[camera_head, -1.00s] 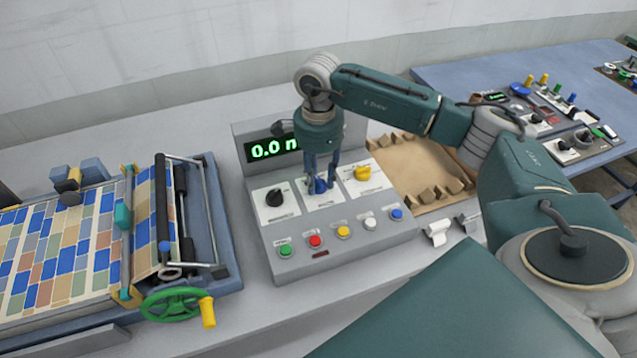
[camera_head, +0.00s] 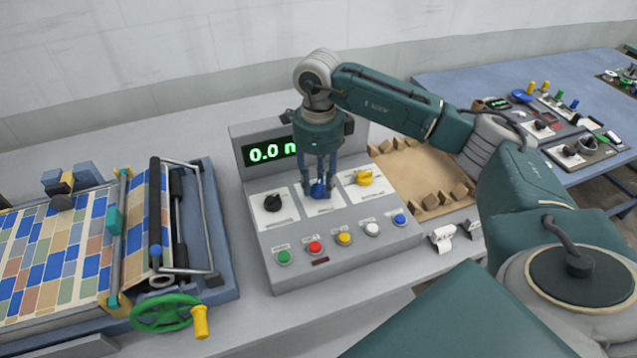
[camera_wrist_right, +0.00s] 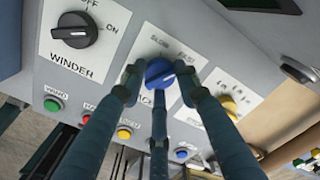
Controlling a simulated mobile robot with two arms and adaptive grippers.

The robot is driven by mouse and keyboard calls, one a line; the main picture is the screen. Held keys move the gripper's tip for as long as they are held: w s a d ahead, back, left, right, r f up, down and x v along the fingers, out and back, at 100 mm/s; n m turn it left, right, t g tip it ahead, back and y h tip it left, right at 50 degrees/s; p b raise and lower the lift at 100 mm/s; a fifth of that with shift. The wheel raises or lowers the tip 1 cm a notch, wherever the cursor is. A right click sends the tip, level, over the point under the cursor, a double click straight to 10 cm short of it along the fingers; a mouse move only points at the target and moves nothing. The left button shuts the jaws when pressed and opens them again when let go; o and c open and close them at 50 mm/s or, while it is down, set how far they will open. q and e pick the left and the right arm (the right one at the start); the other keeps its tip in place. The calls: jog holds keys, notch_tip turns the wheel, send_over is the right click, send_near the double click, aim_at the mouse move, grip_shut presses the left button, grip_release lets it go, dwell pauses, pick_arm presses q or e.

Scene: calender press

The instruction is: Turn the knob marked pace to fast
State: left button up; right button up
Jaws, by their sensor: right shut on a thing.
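The blue knob (camera_head: 318,191) sits in the middle of the grey control panel's upper row. In the right wrist view the blue knob (camera_wrist_right: 160,72) is on a white plate with SLOW and FAST printed above it; the name below is partly hidden, ending in "ACE". My right gripper (camera_head: 319,187) comes down from above, its fingers shut around the knob. In the right wrist view my right gripper (camera_wrist_right: 160,85) has a finger at either side and one below. Which mark the knob points to cannot be told. My left gripper is out of view.
A black WINDER knob (camera_head: 272,203) and a yellow knob (camera_head: 365,178) flank the blue one closely. Several coloured buttons line the front, including a green one (camera_head: 284,257). A green display (camera_head: 272,152) stands behind. The roller press (camera_head: 170,250) is left, a cardboard tray (camera_head: 420,175) right.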

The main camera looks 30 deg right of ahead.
aim_at(319, 185)
jog(key=shift+w+r, duration=0.1)
jog(key=o, duration=1.2)
jog(key=shift+c, duration=0.2)
notch_tip(319, 185, up, 12)
